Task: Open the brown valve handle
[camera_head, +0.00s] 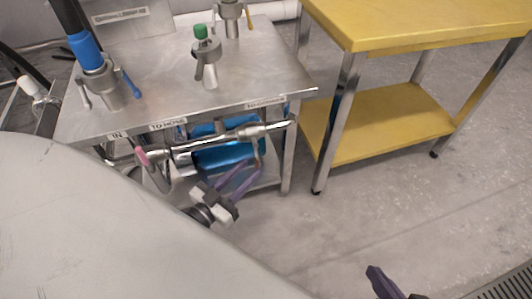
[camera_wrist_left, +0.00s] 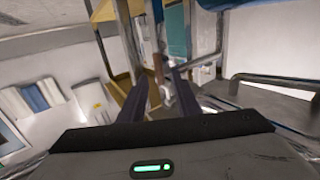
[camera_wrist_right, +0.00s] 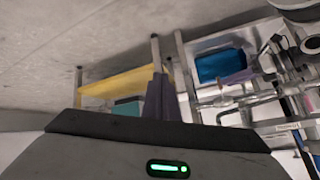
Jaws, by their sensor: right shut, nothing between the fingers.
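The brown valve handle (camera_head: 257,159) hangs down near the right end of the metal pipe under the front edge of the steel table. In the left wrist view the brown handle (camera_wrist_left: 158,67) shows just beyond and between the fingertips. My left gripper (camera_head: 249,170) is open, its purple fingers close to the handle; I cannot tell whether they touch it. My right gripper (camera_head: 372,268) is shut and empty, low over the floor and well away from the pipe. In the right wrist view its fingers (camera_wrist_right: 158,80) are together.
The pipe (camera_head: 205,142) also carries a pink-tipped handle (camera_head: 142,156). A blue container (camera_head: 225,154) sits behind it. The steel table (camera_head: 165,85) bears several fittings, one with a green top (camera_head: 201,31). A yellow table (camera_head: 440,25) stands right. The floor in front is free.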

